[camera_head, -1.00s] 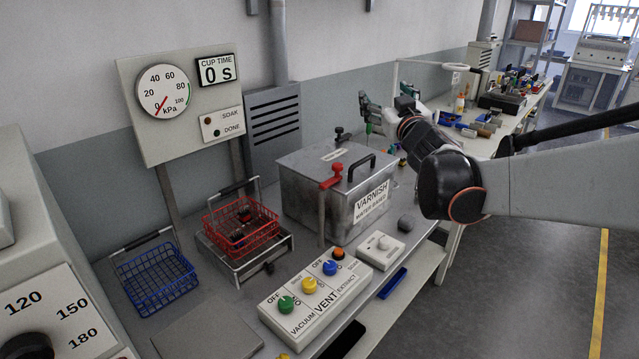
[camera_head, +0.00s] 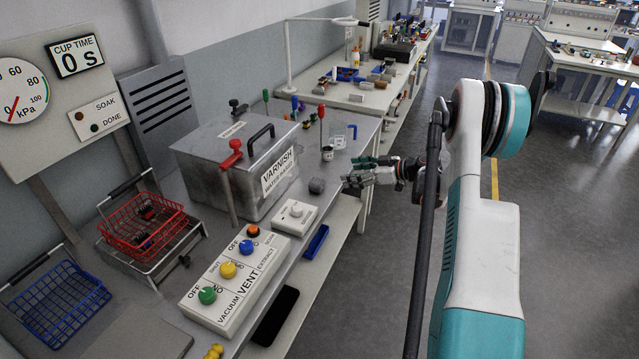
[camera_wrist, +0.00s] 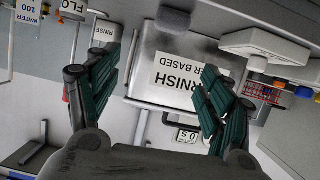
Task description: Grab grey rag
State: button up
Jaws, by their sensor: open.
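The grey rag (camera_head: 316,186) is a small dark grey lump on the bench, in front of the right end of the varnish tank. A dark grey lump (camera_wrist: 172,20) at the top of the wrist view, between the fingers' directions, looks like the same rag. My gripper (camera_head: 350,172) is to the right of the rag, near the bench's front edge, with its green fingers pointing left towards it. The fingers are spread apart with nothing between them in the wrist view (camera_wrist: 160,72). The rag is clear of the fingers.
The metal varnish tank (camera_head: 208,168) stands behind the rag. A white knob box (camera_head: 296,216) is to its front left, and a small cup (camera_head: 327,154) and red screwdriver (camera_head: 321,125) are behind. A switch panel (camera_head: 225,300) and red basket (camera_head: 130,228) are farther left.

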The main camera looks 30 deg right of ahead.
jog(key=f, duration=0.2)
jog(key=b, duration=0.2)
send_near(319, 181)
jog(key=w, duration=0.1)
jog(key=w+a+f, duration=0.1)
jog(key=shift+w+f+g, duration=0.25)
jog(key=shift+w+g, duration=0.05)
jog(key=shift+g, duration=0.1)
jog(key=shift+a+r+b+x, duration=0.15)
jog(key=shift+b+x, duration=0.2)
jog(key=shift+x, duration=0.55)
jog(key=shift+a+r+b+x, duration=0.1)
jog(key=shift+b+x, duration=0.3)
jog(key=shift+x, duration=0.55)
jog(key=shift+a+r+b+x, duration=0.15)
jog(key=shift+b+x, duration=0.2)
jog(key=shift+x, duration=0.55)
jog(key=shift+w+a+f, duration=0.1)
jog(key=shift+w+a, duration=0.05)
jog(key=c, duration=1.1)
